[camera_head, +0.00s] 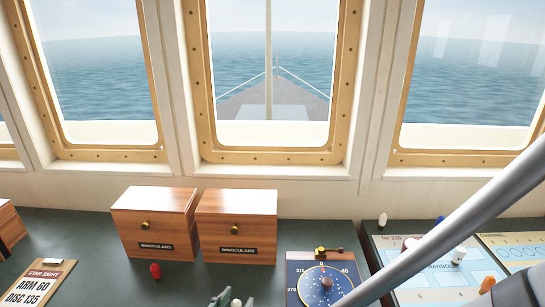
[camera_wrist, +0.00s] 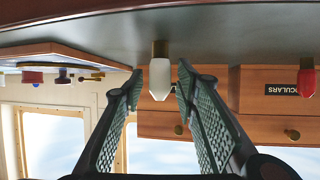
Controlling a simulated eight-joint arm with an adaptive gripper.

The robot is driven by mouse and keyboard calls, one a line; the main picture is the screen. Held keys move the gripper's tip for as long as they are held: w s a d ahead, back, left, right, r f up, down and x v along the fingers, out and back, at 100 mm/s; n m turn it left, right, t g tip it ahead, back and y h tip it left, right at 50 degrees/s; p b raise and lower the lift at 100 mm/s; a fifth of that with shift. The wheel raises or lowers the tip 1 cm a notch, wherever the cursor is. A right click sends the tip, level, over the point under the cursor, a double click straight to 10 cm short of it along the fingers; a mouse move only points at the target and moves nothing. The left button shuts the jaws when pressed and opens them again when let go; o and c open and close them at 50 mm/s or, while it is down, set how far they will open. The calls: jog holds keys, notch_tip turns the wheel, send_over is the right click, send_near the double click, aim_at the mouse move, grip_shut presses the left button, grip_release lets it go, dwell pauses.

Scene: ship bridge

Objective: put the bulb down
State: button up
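A white faceted bulb (camera_wrist: 160,80) with a brass base shows in the wrist view, which looks upside down. Its base is against the dark desk top, and it appears to stand upright there. My gripper (camera_wrist: 159,82) has a finger on each side of it, with a narrow gap between each fingertip and the bulb. In the head view my gripper (camera_head: 226,298) is at the bottom edge, mostly cut off, with the white bulb (camera_head: 236,303) beside a fingertip.
Two wooden binocular boxes (camera_head: 153,224) (camera_head: 236,227) stand behind. A red bulb (camera_head: 155,271) is to the left, near a clipboard (camera_head: 38,282). A blue dial panel (camera_head: 293,282) is to the right. A harbour chart panel (camera_head: 415,280) lies farther right, under my arm.

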jog(key=shift+r, duration=0.2)
jog(key=p+v, duration=0.3)
jog(key=v, duration=0.9)
dwell(0.5)
jog(key=shift+w+d, duration=0.1)
dwell(0.8)
